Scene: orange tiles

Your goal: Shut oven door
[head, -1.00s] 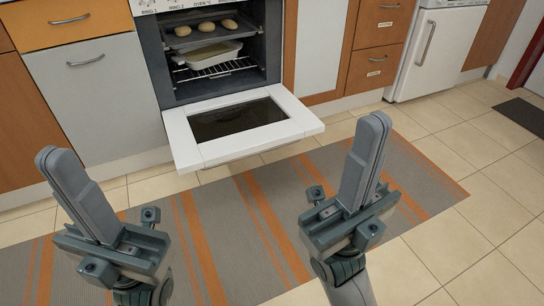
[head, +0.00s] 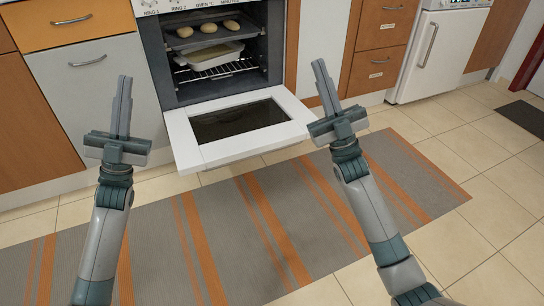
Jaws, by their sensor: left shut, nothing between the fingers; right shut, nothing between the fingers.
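The white oven door (head: 275,141) hangs open, folded down about level in front of the oven (head: 212,60). It has a dark glass pane (head: 238,120). My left gripper (head: 124,80) is shut and empty, left of the door and in front of the grey cabinet. My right gripper (head: 320,64) is shut and empty, just right of the door's right corner in the picture. Its wrist shows close to that corner; I cannot tell whether they touch.
Inside the oven are a tray with several bread rolls (head: 208,32) and a white dish (head: 210,58) on a wire rack (head: 250,66). A striped mat (head: 220,218) covers the floor in front. A white appliance (head: 432,55) stands at right. Tiled floor (head: 490,220) is clear.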

